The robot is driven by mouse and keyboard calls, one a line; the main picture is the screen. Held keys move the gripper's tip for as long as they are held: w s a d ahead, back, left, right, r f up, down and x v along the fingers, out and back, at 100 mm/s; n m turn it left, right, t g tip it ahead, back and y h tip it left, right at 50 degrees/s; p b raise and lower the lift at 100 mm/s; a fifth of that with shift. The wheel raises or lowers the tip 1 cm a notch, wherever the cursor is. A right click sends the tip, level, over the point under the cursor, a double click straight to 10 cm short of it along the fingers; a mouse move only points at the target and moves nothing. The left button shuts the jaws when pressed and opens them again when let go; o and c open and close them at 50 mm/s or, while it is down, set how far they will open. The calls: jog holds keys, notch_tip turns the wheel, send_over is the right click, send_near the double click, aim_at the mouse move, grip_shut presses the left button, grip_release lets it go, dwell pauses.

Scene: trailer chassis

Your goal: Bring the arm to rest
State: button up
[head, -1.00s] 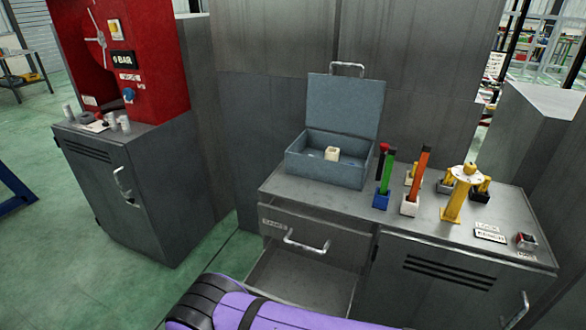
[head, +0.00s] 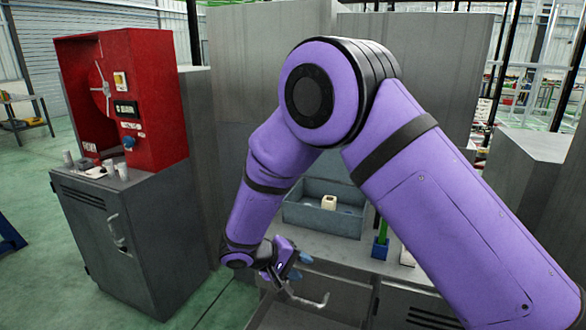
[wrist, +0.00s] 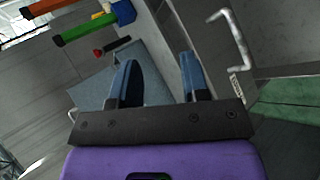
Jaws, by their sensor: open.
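My purple arm (head: 410,180) is raised and bent across the middle of the head view. Its upper links hide much of the bench. My gripper (head: 296,267) hangs low in front of the bench, near the drawer handle. In the wrist view my gripper (wrist: 158,75) has its two blue fingers apart, with nothing between them. The open grey-blue box (wrist: 150,72) shows behind the fingers there.
The bench's drawer is pulled out, and its handle (head: 305,298) is close to my gripper. A red machine (head: 150,95) stands on a grey cabinet (head: 135,225) at left. Green floor lies between cabinet and bench.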

jog(key=s+d+r+m+g+y, duration=0.2)
jog(key=s+d+r+y, duration=0.15)
jog(key=d+r, duration=0.75)
jog(key=s+d+r+m+g+y, duration=0.15)
jog(key=s+d+r, duration=0.25)
jog(key=d+r, duration=0.65)
jog(key=s+d+r+m+t+y, duration=0.1)
jog(key=s+r, duration=0.4)
jog(key=s, duration=0.5)
jog(key=s+d+r+m+t+y, duration=0.1)
jog(key=s+d+r+t+y, duration=0.3)
jog(key=s, duration=0.5)
jog(key=shift+s+d+r, duration=0.35)
jog(key=shift+d+r, duration=0.25)
jog(key=shift+d, duration=0.65)
jog(key=shift+w, duration=0.1)
